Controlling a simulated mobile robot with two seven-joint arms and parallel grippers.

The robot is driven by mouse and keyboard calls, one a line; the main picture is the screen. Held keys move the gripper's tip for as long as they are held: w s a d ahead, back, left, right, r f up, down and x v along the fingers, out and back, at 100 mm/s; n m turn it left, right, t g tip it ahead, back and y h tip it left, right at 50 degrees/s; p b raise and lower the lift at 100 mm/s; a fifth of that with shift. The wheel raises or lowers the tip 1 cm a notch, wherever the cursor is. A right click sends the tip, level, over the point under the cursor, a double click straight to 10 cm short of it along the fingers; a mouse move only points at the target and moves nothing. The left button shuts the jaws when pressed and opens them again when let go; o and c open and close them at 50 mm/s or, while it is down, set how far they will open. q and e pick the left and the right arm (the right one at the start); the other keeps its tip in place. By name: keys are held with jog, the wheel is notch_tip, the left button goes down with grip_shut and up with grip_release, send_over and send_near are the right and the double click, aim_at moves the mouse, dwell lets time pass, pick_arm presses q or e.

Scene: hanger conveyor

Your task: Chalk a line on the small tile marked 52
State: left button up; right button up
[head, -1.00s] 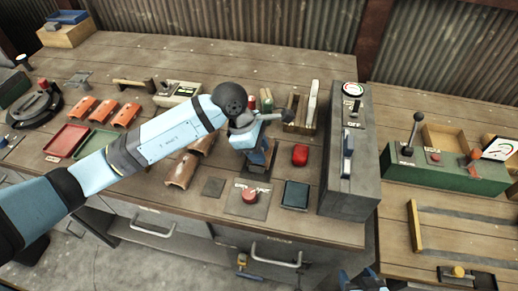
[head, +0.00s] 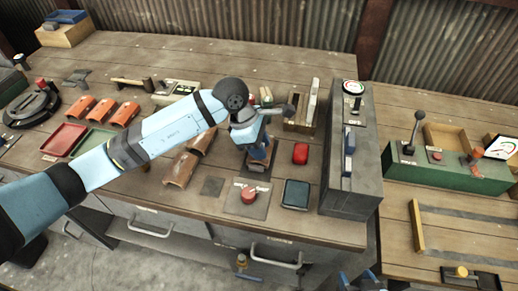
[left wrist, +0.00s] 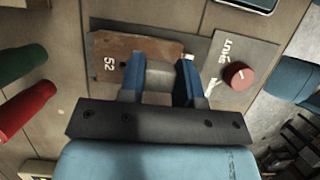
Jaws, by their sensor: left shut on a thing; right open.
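The brown tile marked 52 (left wrist: 115,55) lies on a dark plate on the bench, its number clear in the left wrist view. In the head view the tile (head: 259,163) shows partly below my left gripper. My left gripper (head: 259,150) has its blue fingers shut on a short grey-white piece (left wrist: 159,82), which looks like the chalk. The piece is over the tile; I cannot tell whether it touches. No chalk line is visible on the part of the tile I see. My right gripper (head: 358,279) is open and empty-looking at the bottom edge, mostly cut off.
A tall grey switch box (head: 347,190) bounds the right.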

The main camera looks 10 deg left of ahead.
dwell(0.5)
pick_arm(q)
jog(key=shift+s+f, duration=0.1)
jog(key=shift+s, duration=0.65)
jog(key=shift+w, duration=0.15)
jog(key=shift+w+b, duration=0.55)
jog(key=shift+w, duration=0.1)
jog(key=shift+s, duration=0.15)
jog(key=shift+s+f, duration=0.1)
jog(key=shift+s, duration=0.6)
